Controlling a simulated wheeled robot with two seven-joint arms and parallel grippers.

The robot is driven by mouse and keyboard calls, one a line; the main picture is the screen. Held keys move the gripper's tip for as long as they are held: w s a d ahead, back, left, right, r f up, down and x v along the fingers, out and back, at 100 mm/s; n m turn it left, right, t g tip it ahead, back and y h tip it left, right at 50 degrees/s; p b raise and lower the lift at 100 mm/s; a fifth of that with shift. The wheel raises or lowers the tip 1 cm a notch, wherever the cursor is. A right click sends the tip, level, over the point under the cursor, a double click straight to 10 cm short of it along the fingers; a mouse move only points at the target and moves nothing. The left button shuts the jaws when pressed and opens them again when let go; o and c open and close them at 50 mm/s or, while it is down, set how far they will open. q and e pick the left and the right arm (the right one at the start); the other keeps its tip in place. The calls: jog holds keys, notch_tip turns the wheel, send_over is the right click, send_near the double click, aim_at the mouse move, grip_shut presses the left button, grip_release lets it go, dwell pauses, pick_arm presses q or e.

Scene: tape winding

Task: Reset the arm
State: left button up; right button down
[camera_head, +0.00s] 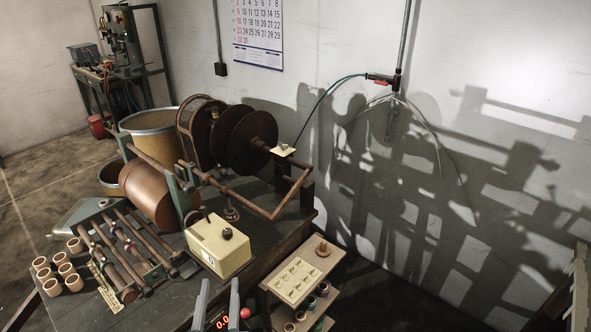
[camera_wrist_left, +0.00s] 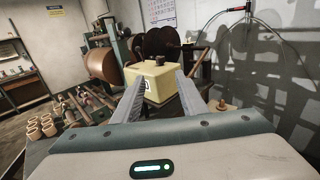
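My left gripper (camera_head: 217,298) shows at the bottom of the head view as two grey fingers standing apart, with nothing between them. In the left wrist view the two fingers (camera_wrist_left: 162,95) are also spread. The cream box with a dark knob (camera_head: 217,245) stands beyond the fingertips on the machine's table, and it also shows in the left wrist view (camera_wrist_left: 158,82). I cannot see contact between the fingers and the box. The winding machine has dark round discs (camera_head: 243,137) and a large brown roll (camera_head: 150,195). My right gripper is not in view.
Several tape rings (camera_head: 68,272) stand at the left of the table, beside thin rollers (camera_head: 125,245). A cream panel with switches (camera_head: 298,277) stands right of the box. A red ball-shaped knob (camera_head: 245,313) is near my fingers. Open floor (camera_head: 35,195) lies at the left.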

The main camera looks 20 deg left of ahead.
pick_arm(q)
jog(key=w+d+f+m+h+b, duration=0.25)
jog(key=f+m, duration=0.55)
jog(key=f, duration=0.5)
jog(key=w+d+f+m+h+b, duration=0.1)
jog(key=d+f+m+h, duration=0.15)
jog(key=f+m, duration=0.8)
jog(key=s+d+f+m+g+h+b, duration=0.1)
jog(key=s+f+m+g, duration=0.2)
jog(key=f, duration=0.7)
jog(key=s+d+f+m+g+h+b, duration=0.15)
jog(key=s+f+m, duration=0.3)
jog(key=f, duration=0.55)
jog(key=s+d+f+m+g+h, duration=0.1)
jog(key=s+d+f+m+g, duration=0.3)
jog(key=f, duration=0.7)
jog(key=s+a+f+m+g+b, duration=0.1)
jog(key=s+a+f+m+g, duration=0.1)
jog(key=s+f, duration=0.5)
jog(key=s+a+f+m+g+y+b, duration=0.1)
jog(key=s+a+f+m, duration=0.3)
jog(key=s, duration=0.8)
jog(key=s+a+f+m+g, duration=0.3)
jog(key=s+f+m+g, duration=0.1)
jog(key=s+f+m, duration=0.3)
notch_tip(320, 180, down, 3)
jog(key=shift+s+f+y+b, duration=0.15)
jog(key=shift+s+y+b, duration=0.25)
jog(key=shift+s, duration=0.75)
jog(key=shift+w+d, duration=0.1)
